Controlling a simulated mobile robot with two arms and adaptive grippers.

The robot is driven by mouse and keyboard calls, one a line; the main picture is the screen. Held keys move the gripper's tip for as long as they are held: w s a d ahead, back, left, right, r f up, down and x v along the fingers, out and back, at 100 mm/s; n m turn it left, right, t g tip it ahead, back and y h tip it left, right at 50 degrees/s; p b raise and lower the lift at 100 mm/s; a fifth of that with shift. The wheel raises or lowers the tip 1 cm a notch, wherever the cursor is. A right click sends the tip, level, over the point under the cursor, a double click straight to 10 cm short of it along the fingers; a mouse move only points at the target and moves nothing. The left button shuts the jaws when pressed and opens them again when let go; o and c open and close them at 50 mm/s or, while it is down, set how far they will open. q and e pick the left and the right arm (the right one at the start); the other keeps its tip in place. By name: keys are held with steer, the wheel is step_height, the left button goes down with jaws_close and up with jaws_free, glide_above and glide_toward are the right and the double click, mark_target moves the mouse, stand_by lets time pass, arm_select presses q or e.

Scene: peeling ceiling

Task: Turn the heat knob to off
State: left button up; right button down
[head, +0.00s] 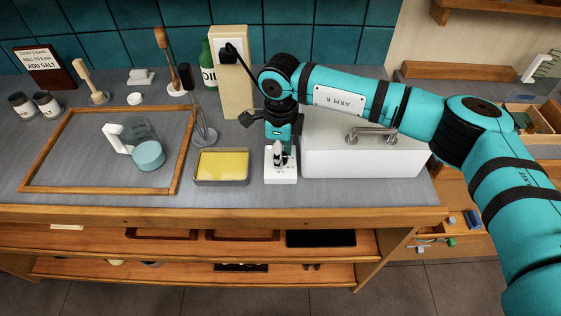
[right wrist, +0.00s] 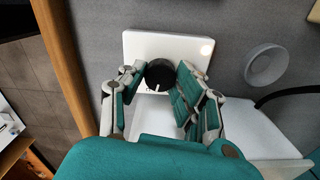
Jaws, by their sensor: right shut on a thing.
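The heat knob (right wrist: 159,75) is a round black knob with a white pointer line, mounted on a small white control plate (right wrist: 140,45). A light spot shows near one corner of the plate. In the head view the white plate (head: 282,178) stands at the counter's front, left of a white box; the knob there is mostly hidden by my gripper. My right gripper (right wrist: 160,82) has its teal-padded fingers on both sides of the knob, shut on it. It also shows in the head view (head: 280,153), reaching down over the plate. My left gripper is in no view.
The white box (head: 362,163) with a metal handle stands close right of the plate. A dish with yellow contents (head: 221,167) is close on the left. A tall beige block (head: 232,75) and a green bottle (head: 207,62) stand behind. A wooden frame (head: 60,187) lies further left.

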steer(key=n+b, duration=0.3)
steer(key=b, duration=0.1)
steer(key=n+b, duration=0.3)
steer(key=b, duration=0.1)
steer(key=shift+f+n, duration=0.2)
steer(key=shift+n, duration=0.1)
steer(key=n+b, duration=0.2)
steer(key=shift+r+n, duration=0.1)
steer(key=shift+n, duration=0.2)
steer(key=n+b, duration=0.1)
steer(key=n, duration=0.1)
steer(key=shift+n+b, duration=0.4)
steer(key=n+b, duration=0.1)
steer(key=n, duration=0.1)
steer(key=shift+r+n, duration=0.15)
steer(key=shift+n, duration=0.15)
steer(key=n+b, duration=0.1)
steer(key=n, duration=0.4)
steer(key=shift+n, duration=0.3)
steer(key=shift+r, duration=0.1)
steer(key=c, duration=0.9)
jaws_free()
steer(key=shift+c, duration=0.2)
